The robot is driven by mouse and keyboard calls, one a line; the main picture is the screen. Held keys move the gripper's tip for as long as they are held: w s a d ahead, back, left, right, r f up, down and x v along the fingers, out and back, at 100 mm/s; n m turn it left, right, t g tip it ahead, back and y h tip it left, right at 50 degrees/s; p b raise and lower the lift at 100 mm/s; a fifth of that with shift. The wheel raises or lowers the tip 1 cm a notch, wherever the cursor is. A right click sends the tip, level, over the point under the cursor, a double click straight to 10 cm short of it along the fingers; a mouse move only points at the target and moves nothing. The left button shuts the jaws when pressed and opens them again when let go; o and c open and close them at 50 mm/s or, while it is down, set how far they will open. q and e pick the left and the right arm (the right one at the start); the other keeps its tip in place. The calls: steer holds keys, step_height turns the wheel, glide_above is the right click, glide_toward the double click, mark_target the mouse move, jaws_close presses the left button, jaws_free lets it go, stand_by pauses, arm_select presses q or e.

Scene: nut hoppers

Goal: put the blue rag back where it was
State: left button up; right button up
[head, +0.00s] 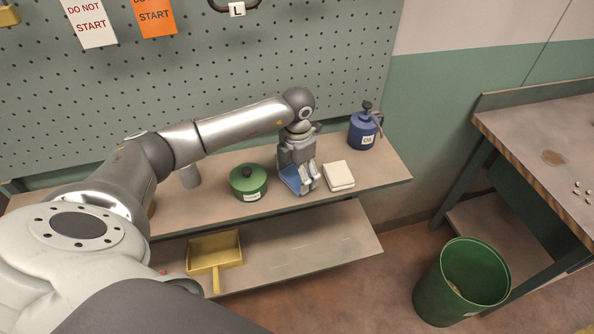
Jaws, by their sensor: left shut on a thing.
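The blue rag (290,179) is a small blue folded piece low between the fingers of my left gripper (302,186). The gripper points down over the upper shelf and is shut on the rag, between the green pot and a white folded stack. The fingers hide part of the rag, and I cannot tell whether it touches the shelf. My right gripper is not in view.
On the upper shelf (215,215) are a green lidded pot (248,184), a white stack (338,176) and a blue oil can (362,131). A yellow dustpan (214,250) lies on the lower shelf. A green bin (429,290) and a workbench (530,122) stand at right.

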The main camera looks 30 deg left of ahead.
arm_select(q)
steer(key=shift+f, duration=0.2)
steer(key=shift+f+b, duration=0.25)
steer(key=shift+b, duration=0.05)
steer(key=o, duration=1)
steer(key=shift+r, duration=0.1)
steer(key=shift+c, duration=0.2)
